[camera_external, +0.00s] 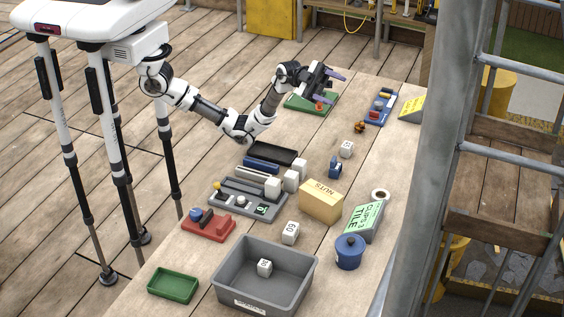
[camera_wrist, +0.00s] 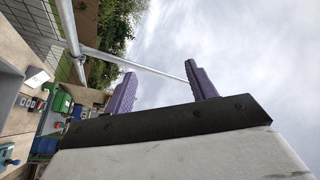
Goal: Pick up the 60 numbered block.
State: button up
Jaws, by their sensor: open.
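The white block marked 60 (camera_external: 290,233) stands on the wooden table, just behind the grey bin and in front of the tan NUTS box. My gripper (camera_external: 336,84) is far from it, raised over the far end of the table near the green tray. In the wrist view my gripper's two purple fingers (camera_wrist: 160,88) stand apart with nothing between them, against the sky. The 60 block cannot be made out in the wrist view. Another numbered white block (camera_external: 264,267) lies inside the grey bin, and another (camera_external: 346,149) stands farther back on the table.
The grey bin (camera_external: 226,291), a blue lidded pot (camera_external: 349,252), the NUTS box (camera_external: 320,202) and a green CLIPS TILE box (camera_external: 363,219) surround the 60 block. A grey tool tray (camera_external: 248,208) and red holder (camera_external: 208,228) lie left. A metal ladder (camera_external: 431,150) stands at the right.

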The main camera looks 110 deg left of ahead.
jog(key=w+d+f+m+g+b, duration=0.1)
jog(key=w+d+f+m+g, duration=0.1)
jog(key=d+f+g, duration=0.45)
jog(key=g+y+b, duration=0.7)
jog(key=g+y, duration=0.4)
send_over(290, 229)
notch_tip(290, 229, down, 20)
jog(key=shift+n, duration=0.4)
notch_tip(290, 229, down, 8)
jog(key=shift+s+r, duration=0.1)
jog(key=shift+s, duration=0.05)
jog(key=shift+w+f+p, duration=0.2)
jog(key=shift+f+p, duration=0.65)
jog(key=shift+f, duration=1.9)
jog(key=c, duration=1.1)
